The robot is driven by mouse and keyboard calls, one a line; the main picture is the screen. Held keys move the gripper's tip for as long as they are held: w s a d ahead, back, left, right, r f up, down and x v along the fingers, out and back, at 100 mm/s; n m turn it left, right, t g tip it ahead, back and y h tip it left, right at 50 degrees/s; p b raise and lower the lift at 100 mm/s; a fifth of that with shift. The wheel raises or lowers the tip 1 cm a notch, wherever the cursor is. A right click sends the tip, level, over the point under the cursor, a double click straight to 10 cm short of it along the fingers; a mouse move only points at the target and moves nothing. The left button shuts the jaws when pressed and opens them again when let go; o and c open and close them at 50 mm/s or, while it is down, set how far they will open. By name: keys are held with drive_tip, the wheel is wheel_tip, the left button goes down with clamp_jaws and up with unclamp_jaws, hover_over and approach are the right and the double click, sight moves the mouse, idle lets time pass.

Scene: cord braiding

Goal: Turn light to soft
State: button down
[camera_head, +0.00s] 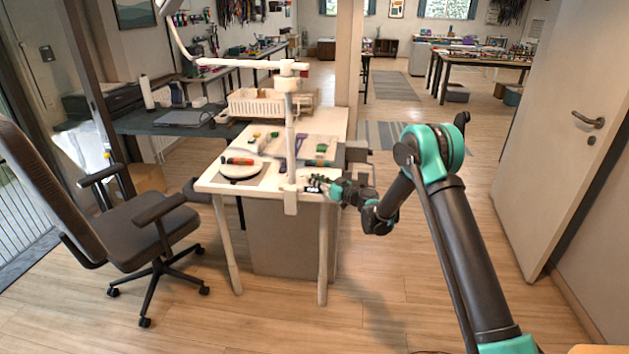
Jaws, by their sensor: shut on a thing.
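A white lamp (290,140) is clamped at the front edge of the white work table (215,184). Its post stands upright, and a long white arm reaches left from its top. A small dark-and-white light control (311,189) sits at the front edge, just right of the lamp's clamp. My gripper (318,184) comes in from the right and is shut on a small part at this control. The fingers hide most of that part, and its setting is too small to read.
An office chair (125,215) stands at left. An open door (567,130) is at right. Floor in front of the table is clear.

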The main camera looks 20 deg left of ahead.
drive_tip(key=m+t+h, duration=0.2)
drive_tip(key=m+t, duration=0.1)
drive_tip(key=t, duration=0.1)
drive_tip(key=m+t+h, duration=0.3)
drive_tip(key=t, duration=0.1)
drive_tip(key=shift+s+a+h, duration=0.1)
drive_tip(key=shift+s+h, duration=0.05)
drive_tip(key=shift+h, duration=0.15)
drive_tip(key=m+t+h, duration=0.2)
drive_tip(key=m+h, duration=0.1)
drive_tip(key=m+t+h, duration=0.2)
drive_tip(key=h, duration=0.2)
drive_tip(key=shift+m+h, duration=0.3)
drive_tip(key=shift+m, duration=0.1)
drive_tip(key=c, duration=1.3)
unclamp_jaws()
drive_tip(key=v, duration=1.1)
drive_tip(key=shift+s, duration=0.4)
